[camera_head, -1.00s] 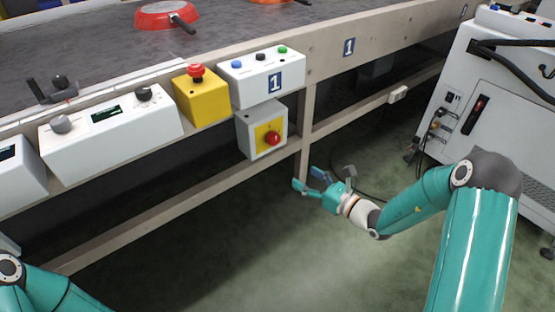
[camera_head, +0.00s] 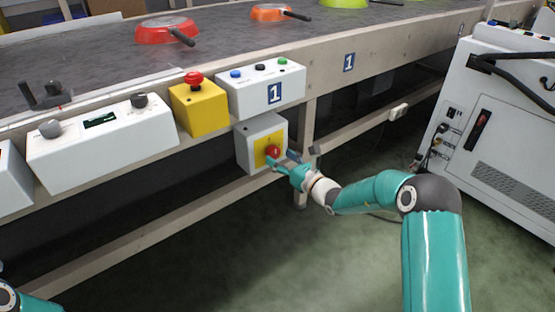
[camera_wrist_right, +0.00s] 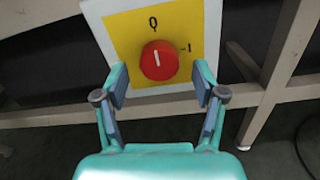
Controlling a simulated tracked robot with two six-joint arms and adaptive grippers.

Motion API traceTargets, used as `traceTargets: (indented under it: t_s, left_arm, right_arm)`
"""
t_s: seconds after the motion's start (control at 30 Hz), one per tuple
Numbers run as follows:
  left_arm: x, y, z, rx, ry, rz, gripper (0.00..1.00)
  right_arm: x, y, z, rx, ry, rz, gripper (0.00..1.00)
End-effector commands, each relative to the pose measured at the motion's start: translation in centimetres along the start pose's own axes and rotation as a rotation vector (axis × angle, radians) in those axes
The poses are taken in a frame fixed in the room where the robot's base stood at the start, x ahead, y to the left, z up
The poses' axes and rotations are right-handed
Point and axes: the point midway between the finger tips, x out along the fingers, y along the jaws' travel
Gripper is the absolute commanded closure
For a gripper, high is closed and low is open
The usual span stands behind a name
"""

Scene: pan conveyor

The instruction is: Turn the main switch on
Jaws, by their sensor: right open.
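The main switch is a red round knob (camera_head: 273,151) on a yellow plate, on the front of a grey-white box (camera_head: 253,133) under the conveyor. In the right wrist view the red knob (camera_wrist_right: 159,61) carries a white line pointing up towards the mark 0. The mark 1 is on the right of the yellow plate (camera_wrist_right: 198,22). My right gripper (camera_head: 280,160) is open in front of the knob. In the right wrist view its fingertips (camera_wrist_right: 160,74) are on the knob's left and right, with gaps. Only a piece of my left arm shows; its gripper is out of view.
Above the switch are a yellow box with a red mushroom button (camera_head: 194,78) and a white button box (camera_head: 255,89). A frame post (camera_head: 307,125) stands just right of the switch box. A white cabinet (camera_head: 490,125) is at the right. Pans (camera_head: 165,30) lie on the belt.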

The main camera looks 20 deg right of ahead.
Motion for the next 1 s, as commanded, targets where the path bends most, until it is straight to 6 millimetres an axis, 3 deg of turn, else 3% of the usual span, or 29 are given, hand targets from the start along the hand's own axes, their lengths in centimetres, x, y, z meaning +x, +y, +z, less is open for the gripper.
traceTargets:
  t_s: [0.2, 0.53, 0.9, 1.0]
  left_arm:
    - [0.5, -0.2, 0.0, 0.0, 0.0, 0.0, 0.36]
    - [0.5, -0.2, 0.0, 0.0, 0.0, 0.0, 0.36]
    - [0.5, -0.2, 0.0, 0.0, 0.0, 0.0, 0.36]
    - [0.5, -0.2, 0.0, 0.0, 0.0, 0.0, 0.36]
  right_arm:
    - [1.9, 0.0, -0.1, 0.0, 0.001, 0.001, 0.3]
    - [2.1, 0.1, 0.0, 0.0, 0.001, 0.001, 0.3]
    - [2.1, 0.1, 0.0, 0.0, 0.002, 0.001, 0.9]
    - [2.1, 0.1, 0.0, 0.002, 0.002, 0.001, 0.9]
